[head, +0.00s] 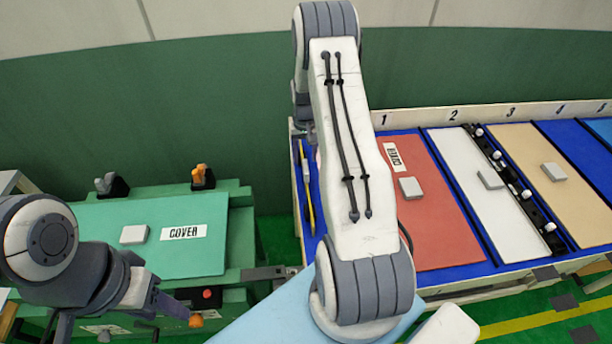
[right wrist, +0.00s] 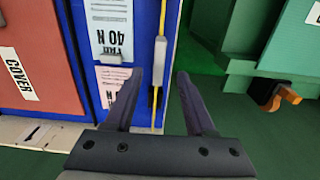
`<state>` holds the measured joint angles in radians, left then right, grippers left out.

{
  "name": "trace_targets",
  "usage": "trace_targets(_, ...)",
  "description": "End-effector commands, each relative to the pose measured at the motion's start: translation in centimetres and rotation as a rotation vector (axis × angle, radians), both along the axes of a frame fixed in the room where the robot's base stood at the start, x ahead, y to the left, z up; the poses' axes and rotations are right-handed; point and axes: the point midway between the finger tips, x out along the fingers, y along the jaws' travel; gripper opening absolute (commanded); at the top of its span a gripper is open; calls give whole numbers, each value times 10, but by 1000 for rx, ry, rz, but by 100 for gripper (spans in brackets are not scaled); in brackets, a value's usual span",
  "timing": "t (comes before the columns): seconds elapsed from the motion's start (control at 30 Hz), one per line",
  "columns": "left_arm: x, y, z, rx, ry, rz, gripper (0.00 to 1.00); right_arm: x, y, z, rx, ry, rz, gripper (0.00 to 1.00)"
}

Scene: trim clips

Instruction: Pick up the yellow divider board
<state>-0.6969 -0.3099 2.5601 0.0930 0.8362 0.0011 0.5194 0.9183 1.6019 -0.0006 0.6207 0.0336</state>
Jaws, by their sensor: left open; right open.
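The yellow divider board (head: 307,185) is a thin strip standing on edge at the left end of the blue rack, left of the red panel. In the right wrist view, its yellow edge (right wrist: 162,20) with a grey grip piece runs up the picture. My right gripper (right wrist: 158,76) is open and empty, its two fingers on either side of the board's line; I cannot tell how far above it they are. In the head view the right gripper is hidden behind my right arm. My left gripper (head: 168,306) is partly seen at lower left, over the green bench, holding nothing visible.
The rack (head: 445,288) holds a red cover panel (head: 435,235), a white panel (head: 480,205) and a tan panel (head: 540,170), with a black clip strip (head: 515,185) between the latter two. A green bench (head: 240,240) with a cover plate (head: 170,255) stands left, across a narrow gap.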

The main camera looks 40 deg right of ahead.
Motion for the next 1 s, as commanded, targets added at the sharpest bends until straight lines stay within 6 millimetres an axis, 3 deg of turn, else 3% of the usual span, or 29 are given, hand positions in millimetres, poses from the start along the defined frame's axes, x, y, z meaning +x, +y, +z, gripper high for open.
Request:
trace_targets(0.13,0,0,8,0,0,0,50,-1,1,-22,3,4,1,55)
trace_targets(0.37,0,0,15,0,0,1,50,-1,1,-38,2,3,2,55)
trace_targets(0.7,0,0,36,0,0,2,50,-3,0,-80,1,2,3,55)
trace_targets(1.0,0,0,36,0,0,2,50,-2,-1,-86,0,0,3,55)
